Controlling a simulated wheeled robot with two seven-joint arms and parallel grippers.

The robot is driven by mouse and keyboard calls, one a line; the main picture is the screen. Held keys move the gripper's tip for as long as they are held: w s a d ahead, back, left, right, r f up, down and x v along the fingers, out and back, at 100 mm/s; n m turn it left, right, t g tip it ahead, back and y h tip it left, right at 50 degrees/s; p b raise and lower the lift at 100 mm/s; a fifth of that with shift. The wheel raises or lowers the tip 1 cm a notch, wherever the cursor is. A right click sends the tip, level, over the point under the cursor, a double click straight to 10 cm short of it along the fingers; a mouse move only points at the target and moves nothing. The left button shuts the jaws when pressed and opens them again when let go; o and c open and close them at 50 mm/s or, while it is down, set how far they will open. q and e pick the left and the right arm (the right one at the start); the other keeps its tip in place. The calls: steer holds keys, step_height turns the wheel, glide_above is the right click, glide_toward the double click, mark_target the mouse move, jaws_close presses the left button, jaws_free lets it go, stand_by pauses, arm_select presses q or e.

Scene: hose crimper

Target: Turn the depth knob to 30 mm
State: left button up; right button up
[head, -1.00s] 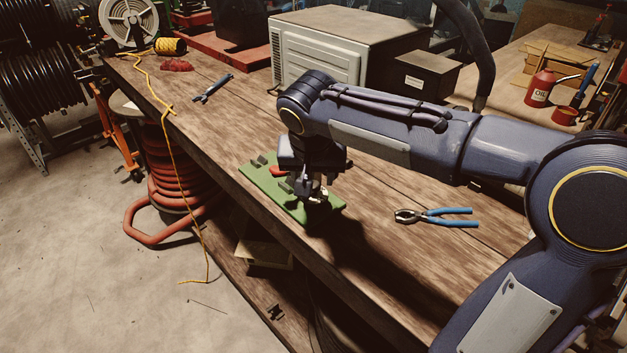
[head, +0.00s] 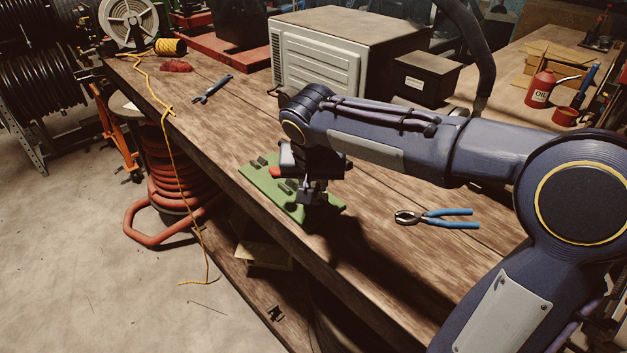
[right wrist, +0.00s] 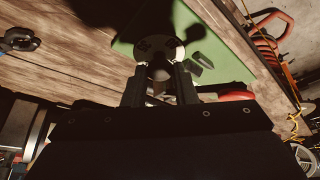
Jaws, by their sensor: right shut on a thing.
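The green base plate of the hose crimper (head: 256,176) lies on the workbench near its front edge. My right gripper (head: 313,190) points down over the plate's right part and hides much of what stands there. In the right wrist view, the two fingers of my right gripper (right wrist: 159,76) are shut on a round dark part, which looks like the depth knob (right wrist: 160,52), with a lighter rim. My left gripper is not in view.
Blue-handled pliers (head: 437,218) lie on the bench to the right of the plate. A wrench (head: 212,89) lies at the back left. A large grey box (head: 345,50) and a smaller dark box (head: 425,78) stand behind.

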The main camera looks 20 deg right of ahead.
steer(key=n, duration=0.2)
steer(key=n+y, duration=0.1)
steer(key=shift+d+r+n+t+y, duration=0.1)
steer(key=shift+d+n+t+y, duration=0.1)
steer(key=shift+n+t+y, duration=0.15)
steer(key=n+y, duration=0.1)
steer(key=n, duration=0.1)
steer(key=n+y+p, duration=0.1)
steer(key=n, duration=0.2)
steer(key=shift+d+n+p, duration=0.2)
steer(key=shift+n+p, duration=0.1)
steer(key=shift+n, duration=0.05)
steer(key=n, duration=0.2)
steer(key=n+g+y, duration=0.1)
steer(key=n, duration=0.1)
steer(key=shift+w+d+y, duration=0.1)
steer(key=shift+y, duration=0.15)
steer(key=shift+w+d+n+g+y+p, duration=0.15)
steer(key=shift+n+g, duration=0.25)
steer(key=shift+n, duration=0.65)
steer(key=shift+s+a+n+g+y+p, duration=0.1)
steer(key=shift+n+g+y+p, duration=0.2)
steer(key=shift+n, duration=0.75)
steer(key=o, duration=1)
